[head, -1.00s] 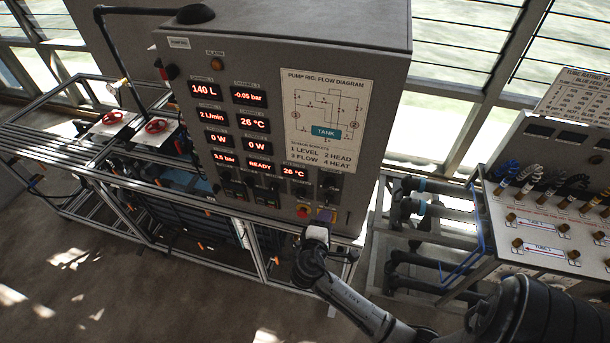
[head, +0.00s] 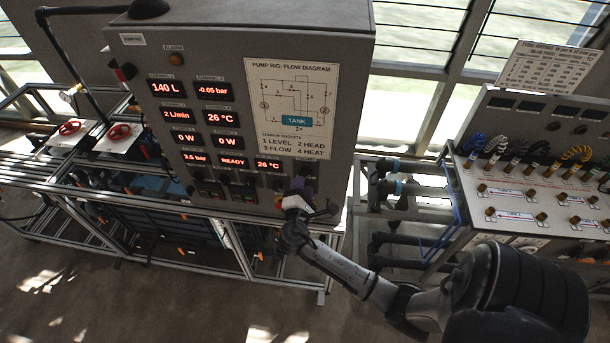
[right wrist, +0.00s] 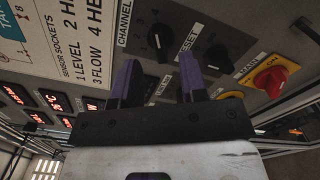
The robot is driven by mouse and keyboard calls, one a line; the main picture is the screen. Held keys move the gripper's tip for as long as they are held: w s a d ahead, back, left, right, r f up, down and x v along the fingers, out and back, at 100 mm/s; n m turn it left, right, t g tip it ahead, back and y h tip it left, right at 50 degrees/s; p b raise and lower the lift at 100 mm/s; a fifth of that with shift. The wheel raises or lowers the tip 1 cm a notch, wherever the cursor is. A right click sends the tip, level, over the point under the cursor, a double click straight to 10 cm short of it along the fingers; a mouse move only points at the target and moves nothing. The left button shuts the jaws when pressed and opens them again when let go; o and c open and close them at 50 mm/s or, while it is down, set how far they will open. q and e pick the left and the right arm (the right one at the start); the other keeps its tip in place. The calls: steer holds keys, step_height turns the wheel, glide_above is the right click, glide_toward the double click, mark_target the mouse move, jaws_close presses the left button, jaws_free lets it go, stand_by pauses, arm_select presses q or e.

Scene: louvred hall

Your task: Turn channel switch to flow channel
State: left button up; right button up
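The channel switch (right wrist: 160,42) is a round black knob beside the CHANNEL label (right wrist: 124,22) on the grey control panel (head: 215,70). In the right wrist view it sits just beyond the fingertips, roughly between them, and its pointer shows as a light mark; the exact setting is hard to read. My right gripper (right wrist: 157,72) has two purple fingers standing apart with nothing held between them. In the head view the right gripper (head: 301,187) is at the panel's lower right and hides part of the knobs there. My left gripper is not in view.
A black knob (right wrist: 217,58) by the RESET label and a red-and-yellow MAIN switch (right wrist: 272,80) are close to the right finger. The flow diagram (head: 290,110) is above. A hose bench (head: 530,190) stands to the right, with dark pipes (head: 400,240) between.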

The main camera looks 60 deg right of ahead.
mark_target(305, 174)
steer(key=x, duration=0.4)
stand_by(0.3)
jaws_close()
stand_by(1.3)
